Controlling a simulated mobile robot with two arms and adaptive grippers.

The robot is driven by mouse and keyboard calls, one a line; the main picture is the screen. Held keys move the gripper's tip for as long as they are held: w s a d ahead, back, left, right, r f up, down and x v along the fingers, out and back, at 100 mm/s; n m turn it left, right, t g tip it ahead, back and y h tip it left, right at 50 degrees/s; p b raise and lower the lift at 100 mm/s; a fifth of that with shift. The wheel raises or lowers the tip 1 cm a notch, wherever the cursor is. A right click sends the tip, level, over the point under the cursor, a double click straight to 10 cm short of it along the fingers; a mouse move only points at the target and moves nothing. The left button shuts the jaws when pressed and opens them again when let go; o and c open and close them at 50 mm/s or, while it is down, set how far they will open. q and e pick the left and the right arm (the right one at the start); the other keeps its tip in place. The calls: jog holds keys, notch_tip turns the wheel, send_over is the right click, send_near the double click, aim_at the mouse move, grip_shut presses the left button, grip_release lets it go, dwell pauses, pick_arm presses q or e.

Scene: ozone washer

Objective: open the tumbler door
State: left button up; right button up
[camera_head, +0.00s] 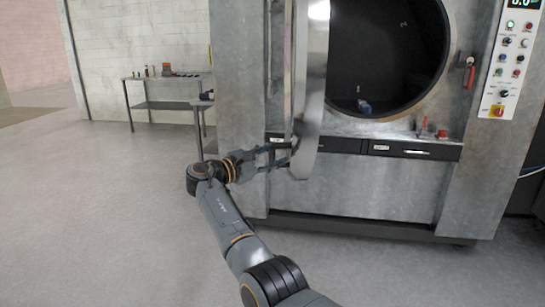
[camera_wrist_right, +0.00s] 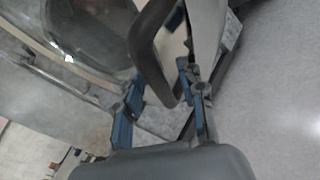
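The tumbler door (camera_head: 312,85) is a thick metal door seen nearly edge-on in the head view. It stands swung out at the left of the round opening (camera_head: 388,50), whose dark inside is exposed. My right gripper (camera_head: 287,150) is at the door's lower part. In the right wrist view, the dark curved door handle (camera_wrist_right: 147,52) passes between the fingers of my right gripper (camera_wrist_right: 160,78). The fingers are apart, with gaps showing beside the handle; I see no firm grip. The door's pale edge (camera_wrist_right: 207,30) also shows there. My left gripper is not in view.
The washer's control panel (camera_head: 512,62) is at the right. A red-handled latch (camera_head: 469,73) sits beside the opening, and drawers (camera_head: 410,149) run below it. A metal side table (camera_head: 165,78) with small items stands at the back left. The floor at left is clear.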

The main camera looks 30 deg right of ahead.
jog(key=s+a, duration=0.2)
jog(key=a, duration=0.9)
jog(key=shift+a, duration=0.4)
jog(key=shift+c, duration=0.2)
